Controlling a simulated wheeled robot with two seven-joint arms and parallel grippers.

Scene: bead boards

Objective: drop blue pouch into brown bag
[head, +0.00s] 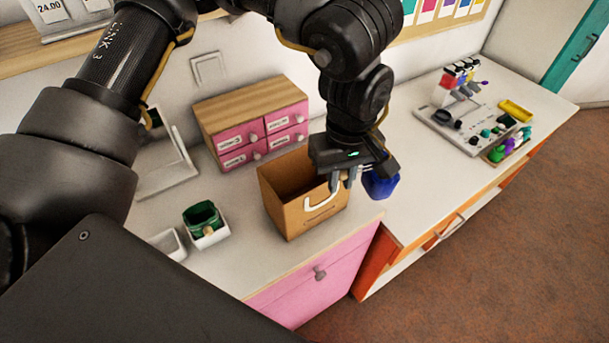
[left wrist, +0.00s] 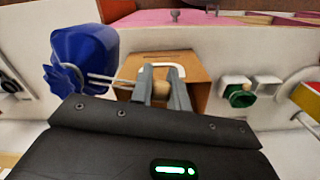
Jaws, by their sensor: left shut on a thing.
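The brown bag (head: 311,218) stands upright and open on the counter, with a white handle on its front. My left gripper (head: 344,184) is above the bag's right front edge, pointing down. It is shut on pale cords of the blue pouch (head: 381,184), which hangs beside the fingers, just right of the bag and outside it. In the left wrist view the blue pouch (left wrist: 84,52) is at the left, its cords running to the fingers (left wrist: 160,72). The brown bag (left wrist: 190,65) shows behind the fingers. The right gripper is not in view.
A pink drawer box (head: 233,149) with a wooden top stands behind the bag. A green pouch (head: 202,214) sits in a small white tray left of it. A grey board (head: 462,122) with bottles and a tray of colored items lie at right. Counter between is clear.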

